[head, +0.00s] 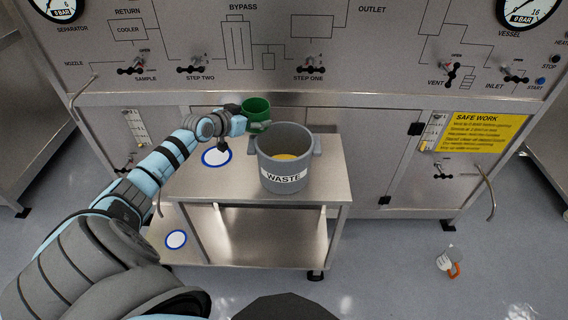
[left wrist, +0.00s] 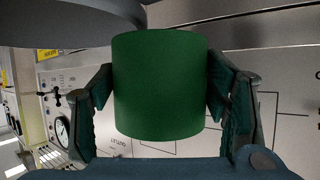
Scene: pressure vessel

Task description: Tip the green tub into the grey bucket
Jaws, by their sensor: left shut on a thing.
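The green tub (head: 256,108) is held by my left gripper (head: 254,125) above the cart, just left of and behind the bucket's rim. In the left wrist view the tub (left wrist: 160,85) sits between the two fingers of the left gripper (left wrist: 160,100), which press on its sides. In the head view the tub looks close to upright; its inside is dark and I cannot tell its contents. The grey bucket (head: 284,170), labelled WASTE, stands upright on the cart with something yellow at its bottom. My right gripper is not in view.
The steel cart (head: 325,187) has a blue-ringed white disc (head: 216,157) on top and another (head: 176,239) on its lower shelf. The panel (head: 350,80) with valves and gauges stands behind. A white and orange object (head: 449,262) lies on the floor at right.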

